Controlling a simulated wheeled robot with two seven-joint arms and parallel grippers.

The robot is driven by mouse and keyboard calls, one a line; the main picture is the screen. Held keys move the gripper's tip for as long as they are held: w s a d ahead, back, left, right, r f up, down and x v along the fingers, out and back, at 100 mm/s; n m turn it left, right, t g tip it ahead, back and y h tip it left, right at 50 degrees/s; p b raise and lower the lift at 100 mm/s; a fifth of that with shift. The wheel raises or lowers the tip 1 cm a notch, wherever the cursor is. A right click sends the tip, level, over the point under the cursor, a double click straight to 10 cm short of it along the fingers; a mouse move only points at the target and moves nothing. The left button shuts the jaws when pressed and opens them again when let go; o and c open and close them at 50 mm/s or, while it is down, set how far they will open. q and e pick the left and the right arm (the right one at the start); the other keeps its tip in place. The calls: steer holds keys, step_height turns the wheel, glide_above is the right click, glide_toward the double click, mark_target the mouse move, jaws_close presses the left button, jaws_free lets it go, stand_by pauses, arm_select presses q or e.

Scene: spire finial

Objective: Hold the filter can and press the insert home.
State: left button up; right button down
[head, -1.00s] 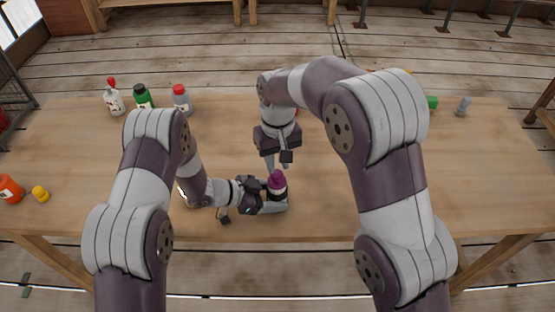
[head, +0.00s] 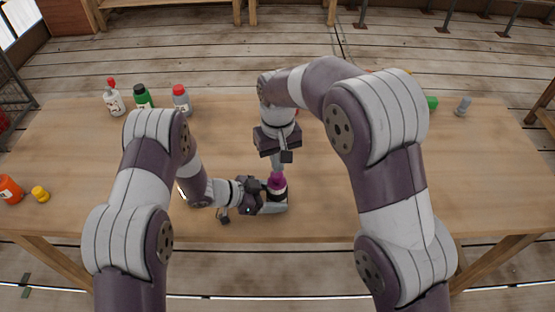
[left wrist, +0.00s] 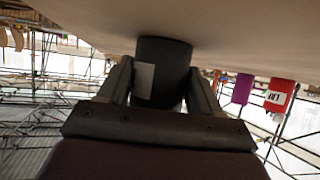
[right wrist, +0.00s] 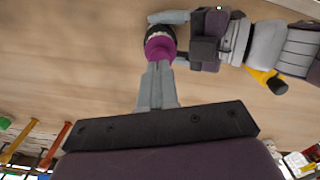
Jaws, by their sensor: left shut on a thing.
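The filter can (head: 280,195) is dark with a pale label and stands upright near the table's front edge. My left gripper (head: 274,201) is shut around its sides; the left wrist view shows the dark can (left wrist: 163,72) between both fingers. The purple insert (head: 277,181) sits on top of the can; it also shows in the right wrist view (right wrist: 160,46). How deep it sits is hard to tell. My right gripper (right wrist: 158,66) points down from above, its fingers together. Its tips meet the insert's top or are very close to it.
Several bottles (head: 143,97) stand at the back left of the table (head: 90,180). An orange bottle (head: 10,190) and a yellow piece (head: 40,193) are at the left edge. Green (head: 432,103) and grey (head: 463,106) items are at the back right. The middle is mostly clear.

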steer(key=shift+f, duration=0.3)
stand_by(0.4)
steer(key=shift+f, duration=0.8)
arm_select(q)
steer(key=o, duration=0.9)
